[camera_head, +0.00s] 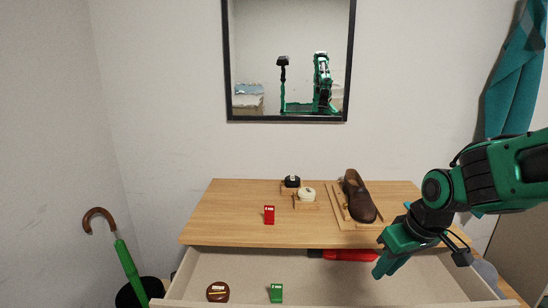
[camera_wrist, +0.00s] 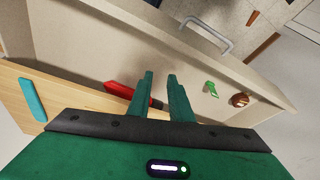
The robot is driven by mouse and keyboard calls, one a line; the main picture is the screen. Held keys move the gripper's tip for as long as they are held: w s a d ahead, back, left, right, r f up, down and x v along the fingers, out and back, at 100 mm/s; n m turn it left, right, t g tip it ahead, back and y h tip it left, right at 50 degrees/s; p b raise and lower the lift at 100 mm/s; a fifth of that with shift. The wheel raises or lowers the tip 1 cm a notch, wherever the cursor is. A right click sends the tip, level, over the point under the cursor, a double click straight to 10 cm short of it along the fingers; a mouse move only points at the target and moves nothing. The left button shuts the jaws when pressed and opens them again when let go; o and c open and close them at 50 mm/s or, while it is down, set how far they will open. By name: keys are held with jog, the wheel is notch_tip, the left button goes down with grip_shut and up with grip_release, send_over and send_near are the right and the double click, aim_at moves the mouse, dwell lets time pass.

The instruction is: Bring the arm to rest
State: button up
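My gripper (camera_head: 380,272) hangs over the right part of the open drawer (camera_head: 235,265), in front of the tabletop (camera_head: 235,205). In the wrist view its two green fingers (camera_wrist: 160,76) stand apart with a narrow gap and nothing held between them. My arm reaches in from the right edge of the head view. Below the gripper, a red long object with a dark end (camera_wrist: 118,90) lies in the drawer; it also shows in the head view (camera_head: 345,255), and the fingers hide part of it.
On top stand a brown shoe (camera_head: 358,200), a red box (camera_head: 269,215), a black tin (camera_head: 291,182) and a cream tin (camera_head: 306,194). An umbrella (camera_head: 128,262) stands left; teal cloth (camera_head: 515,75) hangs right.

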jog(key=s+d+r+m+g+h, duration=0.1)
jog(key=s+d+m+g, duration=0.2)
jog(key=s+d+m, duration=0.7)
jog(key=s+d, duration=0.5)
jog(key=s, duration=0.4)
jog(key=shift+s+r+g, duration=0.2)
jog(key=shift+s+g, duration=0.05)
jog(key=shift+g, duration=0.05)
jog(key=shift+w, duration=0.15)
